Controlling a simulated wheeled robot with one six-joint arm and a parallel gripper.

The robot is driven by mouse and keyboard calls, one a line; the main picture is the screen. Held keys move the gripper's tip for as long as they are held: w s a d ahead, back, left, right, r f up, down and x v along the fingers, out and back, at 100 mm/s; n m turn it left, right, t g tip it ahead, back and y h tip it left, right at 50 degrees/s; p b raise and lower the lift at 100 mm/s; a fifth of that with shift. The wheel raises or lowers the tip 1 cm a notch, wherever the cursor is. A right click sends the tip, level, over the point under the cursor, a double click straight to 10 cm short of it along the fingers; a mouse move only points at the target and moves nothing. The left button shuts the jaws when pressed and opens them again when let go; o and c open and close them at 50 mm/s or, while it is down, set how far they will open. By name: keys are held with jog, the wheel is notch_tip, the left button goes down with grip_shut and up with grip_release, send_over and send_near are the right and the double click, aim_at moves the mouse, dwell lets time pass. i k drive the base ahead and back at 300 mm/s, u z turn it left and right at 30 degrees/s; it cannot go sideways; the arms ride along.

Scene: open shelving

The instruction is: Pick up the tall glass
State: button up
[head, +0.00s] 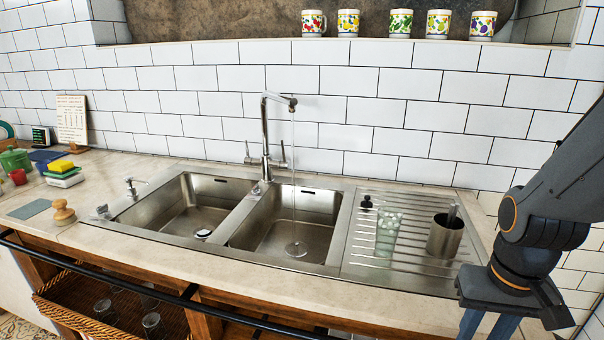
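A tall clear glass (386,235) with a pale spotted pattern stands upright on the ribbed drainboard (358,262), right of the sink basins. My gripper (488,328) is at the lower right, pointing down, in front of and to the right of the glass and apart from it. Its two fingers are spread with a gap between them, and I see nothing held. The fingertips are partly cut off by the bottom edge of the picture.
A metal cup (444,238) stands close to the right of the glass, and a small dark item (366,203) is behind its left. A running faucet (266,135) rises over the basins. A dark rail (150,284) runs along the counter front. Glasses (152,322) sit in a basket below.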

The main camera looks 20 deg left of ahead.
aim_at(387, 232)
jog(key=z, duration=0.1)
jog(key=k, duration=1.05)
jog(key=u, duration=0.75)
jog(key=i, duration=1.4)
jog(key=z, duration=0.65)
